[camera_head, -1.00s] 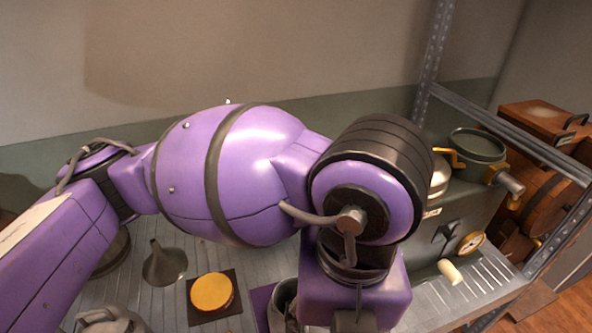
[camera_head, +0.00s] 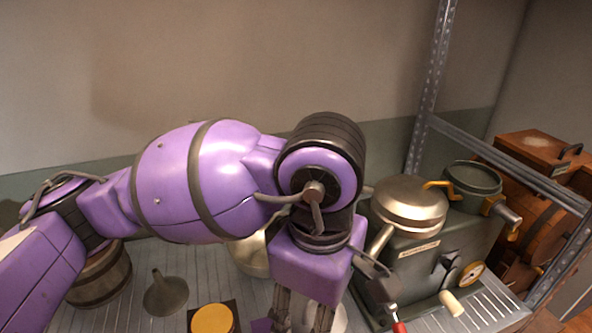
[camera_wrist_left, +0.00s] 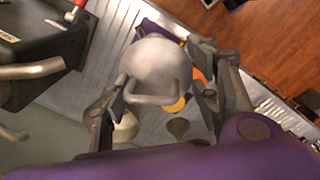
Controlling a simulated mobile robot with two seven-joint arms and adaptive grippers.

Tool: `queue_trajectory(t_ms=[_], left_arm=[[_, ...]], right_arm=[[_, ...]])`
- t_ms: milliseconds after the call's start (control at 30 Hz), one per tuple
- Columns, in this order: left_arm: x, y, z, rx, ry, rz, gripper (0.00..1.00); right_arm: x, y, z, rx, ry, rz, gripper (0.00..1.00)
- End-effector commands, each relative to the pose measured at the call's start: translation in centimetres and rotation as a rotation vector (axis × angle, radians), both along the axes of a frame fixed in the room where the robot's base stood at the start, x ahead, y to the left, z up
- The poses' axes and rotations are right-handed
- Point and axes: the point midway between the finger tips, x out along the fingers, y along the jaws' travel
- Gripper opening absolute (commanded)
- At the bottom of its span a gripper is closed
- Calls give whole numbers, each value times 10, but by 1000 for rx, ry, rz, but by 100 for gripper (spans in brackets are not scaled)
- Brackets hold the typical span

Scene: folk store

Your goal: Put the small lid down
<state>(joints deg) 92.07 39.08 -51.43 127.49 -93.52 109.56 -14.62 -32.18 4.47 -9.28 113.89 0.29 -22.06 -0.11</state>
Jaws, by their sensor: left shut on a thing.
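The small lid is a round, pale grey metal disc (camera_wrist_left: 155,62) with a bar handle, seen in the left wrist view. My left gripper (camera_wrist_left: 160,88) is shut on it, with a finger on each side of the handle. In the head view my left gripper (camera_head: 302,318) hangs pointing down at the bottom edge, and a pale edge of the lid (camera_head: 340,318) shows beside its fingers. A purple mat (camera_head: 262,325) lies partly hidden beside the gripper. I cannot tell whether the lid touches anything below. My right gripper is not in view.
A yellow-topped round thing (camera_head: 212,319) on a dark mat and a grey funnel (camera_head: 166,293) stand to the left. A barrel (camera_head: 101,275) is farther left. A grey-green machine (camera_head: 440,255) with a metal-domed top stands close on the right, its red-tipped lever (camera_head: 399,327) near the gripper.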

Motion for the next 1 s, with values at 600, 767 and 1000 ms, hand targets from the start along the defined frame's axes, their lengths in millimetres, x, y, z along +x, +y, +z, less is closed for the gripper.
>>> queue_trajectory(t_ms=[600, 767, 1000], left_arm=[[61, 80, 23, 4, -3, -1021, 9], [75, 121, 33, 8, -5, -1185, 9], [78, 187, 47, 7, -6, -1090, 9]], right_arm=[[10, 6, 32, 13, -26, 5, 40], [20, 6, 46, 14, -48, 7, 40], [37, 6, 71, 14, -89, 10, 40]])
